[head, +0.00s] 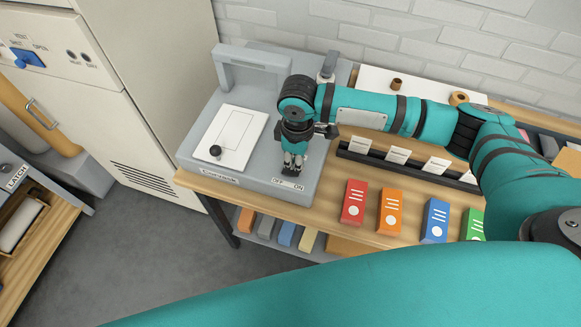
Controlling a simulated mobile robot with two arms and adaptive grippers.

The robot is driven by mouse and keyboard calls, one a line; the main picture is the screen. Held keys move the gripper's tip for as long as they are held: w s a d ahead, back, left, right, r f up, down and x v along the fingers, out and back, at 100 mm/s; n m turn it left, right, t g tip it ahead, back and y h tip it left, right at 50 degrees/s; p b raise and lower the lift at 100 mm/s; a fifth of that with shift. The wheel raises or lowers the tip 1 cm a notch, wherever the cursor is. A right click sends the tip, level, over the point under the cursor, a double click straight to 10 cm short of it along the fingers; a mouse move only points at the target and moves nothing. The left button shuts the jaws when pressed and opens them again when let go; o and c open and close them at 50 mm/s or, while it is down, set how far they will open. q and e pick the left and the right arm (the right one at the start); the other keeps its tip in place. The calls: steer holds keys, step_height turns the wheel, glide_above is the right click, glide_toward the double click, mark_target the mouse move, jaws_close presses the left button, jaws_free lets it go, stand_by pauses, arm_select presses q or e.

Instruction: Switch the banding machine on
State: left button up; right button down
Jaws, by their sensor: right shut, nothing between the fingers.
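The banding machine (190,150) is a grey box with a raised bridge at its back, a white plate on top and a small black knob. It stands at the left end of the wooden bench. OFF and ON labels (287,184) are at its front right corner. My right gripper (292,167) is shut and empty, pointing down just above these labels. It hides the switch area, so I cannot tell the switch position or whether the fingers touch it. My left gripper is not in view.
Red (354,203), orange (390,211), blue (435,220) and green (473,225) boxes stand along the bench's front. A dark rack with white cards (437,165) is behind them. A tall cream cabinet (150,80) stands left. Grey floor (130,250) is clear in front.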

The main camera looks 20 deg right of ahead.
mark_target(296, 171)
steer(key=shift+f, duration=0.15)
stand_by(0.4)
steer(key=shift+f+b, duration=0.4)
steer(key=shift+f, duration=0.7)
stand_by(0.4)
step_height(296, 171, up, 7)
steer(key=p, duration=0.8)
steer(key=shift+r+p, duration=0.1)
steer(key=shift+p, duration=0.2)
stand_by(0.4)
